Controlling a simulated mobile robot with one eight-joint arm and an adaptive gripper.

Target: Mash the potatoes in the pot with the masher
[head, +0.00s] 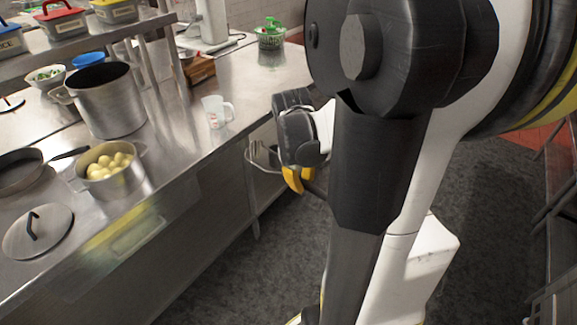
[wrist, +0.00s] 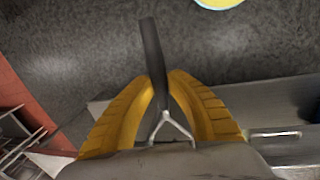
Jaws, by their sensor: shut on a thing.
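The pot (head: 120,188) is a small steel pot on the steel counter at the left of the head view, without a lid on it. Several pale yellow potatoes (head: 108,163) lie inside and look whole. My gripper (head: 298,180), with yellow fingers, is off the counter's right edge, to the right of the pot and apart from it. It is shut on the masher (head: 262,156), whose wire part sticks out on the left. In the wrist view, my gripper (wrist: 161,85) pinches the masher's dark handle (wrist: 151,45). The masher's lower end is hidden there.
A lid (head: 38,232) and a frying pan (head: 22,172) lie near the pot. A tall stockpot (head: 112,105) stands behind it. A clear measuring cup (head: 214,112) stands near the counter's edge. A shelf is above the back left.

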